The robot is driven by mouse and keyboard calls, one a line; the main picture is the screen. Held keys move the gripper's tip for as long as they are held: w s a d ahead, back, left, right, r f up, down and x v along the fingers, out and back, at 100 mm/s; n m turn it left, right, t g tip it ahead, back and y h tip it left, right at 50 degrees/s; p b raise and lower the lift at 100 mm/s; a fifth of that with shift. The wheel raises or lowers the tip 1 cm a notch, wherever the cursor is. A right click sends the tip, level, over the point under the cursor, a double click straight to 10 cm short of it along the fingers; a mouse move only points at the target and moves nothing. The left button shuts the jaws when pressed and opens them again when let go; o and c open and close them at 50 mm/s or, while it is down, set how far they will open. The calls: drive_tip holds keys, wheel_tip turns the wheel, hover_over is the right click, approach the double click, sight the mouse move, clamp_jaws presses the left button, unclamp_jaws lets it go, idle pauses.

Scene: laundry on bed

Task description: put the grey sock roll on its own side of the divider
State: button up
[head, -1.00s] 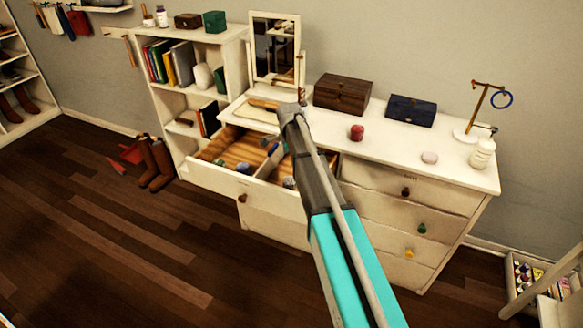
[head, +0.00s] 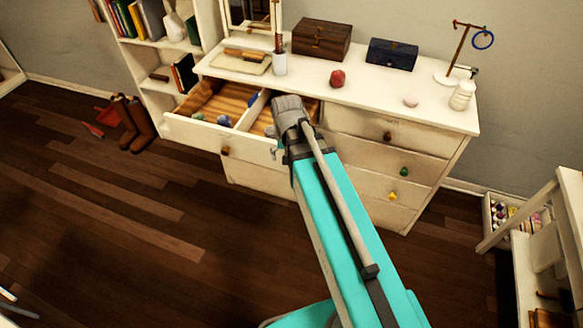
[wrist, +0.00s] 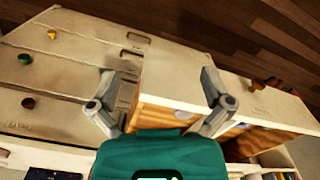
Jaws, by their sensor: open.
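The open top drawer (head: 205,132) has a pale divider (head: 252,110) running front to back. Blue rolls (head: 225,121) lie in its left compartment, one of them (head: 252,99) close to the divider. I cannot single out the grey sock roll; my arm hides part of the right compartment. In the wrist view the drawer's wooden inside (wrist: 155,118) shows between the fingers.
On the dresser top stand a brown chest (head: 321,38), a blue box (head: 391,52), a red item (head: 337,78), a cup (head: 279,64) and a white bottle (head: 462,95). Brown boots (head: 135,122) stand on the floor at left. The floor before the dresser is clear.

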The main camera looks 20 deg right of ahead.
drive_tip(key=s+n, duration=0.1)
drive_tip(key=s, duration=0.1)
drive_tip(key=s+n, duration=0.1)
drive_tip(key=s, duration=0.1)
drive_tip(key=shift+s+n, duration=0.3)
drive_tip(key=shift+s, duration=0.05)
idle(0.9)
